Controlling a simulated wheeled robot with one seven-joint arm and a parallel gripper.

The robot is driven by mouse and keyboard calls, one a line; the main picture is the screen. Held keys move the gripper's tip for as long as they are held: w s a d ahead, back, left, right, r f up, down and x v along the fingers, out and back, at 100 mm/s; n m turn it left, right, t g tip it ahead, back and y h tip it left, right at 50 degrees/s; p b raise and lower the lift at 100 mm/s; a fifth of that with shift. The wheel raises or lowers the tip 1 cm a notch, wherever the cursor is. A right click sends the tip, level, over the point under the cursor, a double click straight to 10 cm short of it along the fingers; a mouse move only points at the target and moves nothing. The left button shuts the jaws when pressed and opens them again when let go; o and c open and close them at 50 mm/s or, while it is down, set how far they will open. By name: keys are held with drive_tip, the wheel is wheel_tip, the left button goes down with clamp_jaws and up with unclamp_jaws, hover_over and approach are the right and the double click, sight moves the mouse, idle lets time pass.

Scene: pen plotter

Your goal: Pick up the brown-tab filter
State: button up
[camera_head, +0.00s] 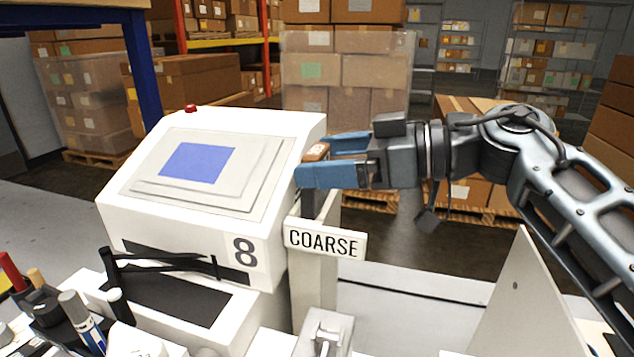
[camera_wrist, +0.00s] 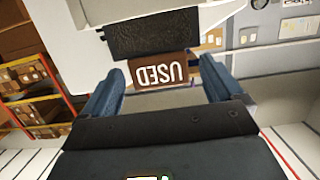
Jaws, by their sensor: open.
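The brown-tab filter shows in the wrist view as a dark, rough panel (camera_wrist: 152,35) with a brown tab (camera_wrist: 158,74) reading "USED" upside down. In the head view, the brown tab (camera_head: 316,152) sits at the upper right side of the white machine, above a post with a "COARSE" sign (camera_head: 325,241). My gripper (camera_head: 313,160) reaches in from the right with its two blue fingers open. In the wrist view the tab lies between the fingertips (camera_wrist: 163,74), with gaps on both sides. Most of the filter is hidden in the head view.
The white machine (camera_head: 265,130) has a blue screen (camera_head: 198,162), a red button on top and the number 8. Pens and markers (camera_head: 82,318) stand at the lower left. A white slanted panel (camera_head: 525,300) stands at the lower right. Shelves and boxes are far behind.

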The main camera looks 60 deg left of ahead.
drive_tip(key=shift+a, duration=0.1)
drive_tip(key=shift+c, duration=0.2)
drive_tip(key=c, duration=1)
